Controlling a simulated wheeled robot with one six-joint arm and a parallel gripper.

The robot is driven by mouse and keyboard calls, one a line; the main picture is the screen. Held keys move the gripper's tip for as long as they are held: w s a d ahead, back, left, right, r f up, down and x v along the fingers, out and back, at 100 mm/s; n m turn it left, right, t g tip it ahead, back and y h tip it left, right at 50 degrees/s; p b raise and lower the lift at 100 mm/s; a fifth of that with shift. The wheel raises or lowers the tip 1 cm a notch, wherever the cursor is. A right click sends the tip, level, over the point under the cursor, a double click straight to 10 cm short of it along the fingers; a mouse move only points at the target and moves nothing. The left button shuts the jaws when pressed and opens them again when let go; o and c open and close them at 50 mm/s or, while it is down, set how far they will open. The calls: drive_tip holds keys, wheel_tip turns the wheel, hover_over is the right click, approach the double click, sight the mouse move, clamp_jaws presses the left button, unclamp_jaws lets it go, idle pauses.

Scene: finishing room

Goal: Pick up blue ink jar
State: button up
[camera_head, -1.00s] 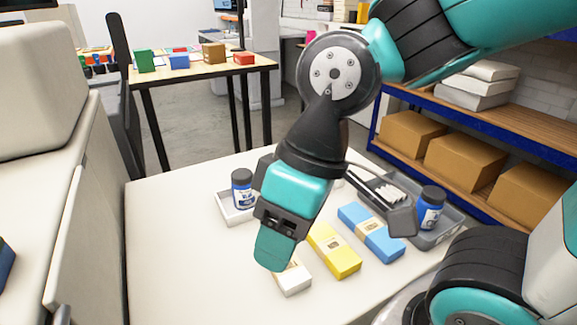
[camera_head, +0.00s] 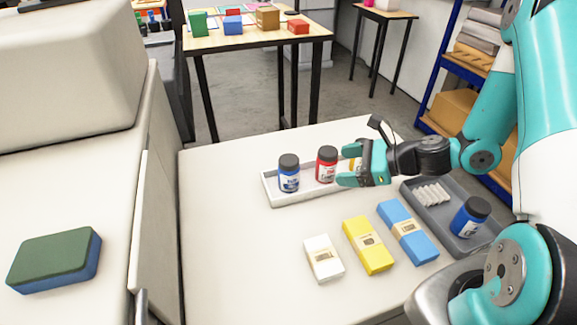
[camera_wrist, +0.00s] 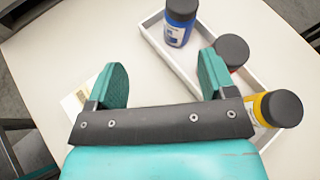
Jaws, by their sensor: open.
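A blue ink jar (camera_head: 289,175) with a dark lid stands upright at the left end of the white tray (camera_head: 283,203). It also shows at the top of the wrist view (camera_wrist: 178,32), beyond my fingertips. A second blue jar (camera_head: 467,223) stands in the grey tray (camera_head: 443,221) at the right. My gripper (camera_head: 349,165) is open and empty at the right end of the white tray, beside the red jar (camera_head: 326,167) and in front of the partly hidden yellow jar (camera_wrist: 262,110). In the wrist view the open fingers (camera_wrist: 160,72) have bare table between them.
A white block (camera_head: 323,258), a yellow block (camera_head: 367,245) and a blue block (camera_head: 408,232) lie on the table in front of the trays. White pieces (camera_head: 432,193) lie in the grey tray. A green-and-blue sponge (camera_head: 55,260) lies on the left counter. The table's left part is clear.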

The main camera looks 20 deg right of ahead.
sight(298, 166)
drive_tip(key=w+a+f+m+p, duration=0.1)
drive_tip(key=w+a+f, duration=0.1)
drive_tip(key=w+a+f+m+t+p, duration=0.1)
drive_tip(key=w+f, duration=0.1)
drive_tip(key=w, duration=0.1)
drive_tip(key=w+a+f+m+p, duration=0.1)
drive_tip(key=w+a+f, duration=0.1)
drive_tip(key=w, duration=0.1)
drive_tip(key=shift+w+a+h, duration=0.1)
drive_tip(key=shift+a+h, duration=0.2)
drive_tip(key=shift+h, duration=0.1)
drive_tip(key=shift+t, duration=0.3)
drive_tip(key=p+x, duration=0.2)
drive_tip(key=x, duration=0.2)
drive_tip(key=shift+w+a, duration=0.15)
drive_tip(key=shift+w, duration=0.05)
drive_tip(key=shift+w+a+f, duration=0.2)
drive_tip(key=shift+w+f, duration=0.05)
drive_tip(key=shift+f, duration=0.05)
drive_tip(key=c, duration=0.7)
drive_tip(key=shift+r, duration=0.1)
drive_tip(key=shift+c, duration=1)
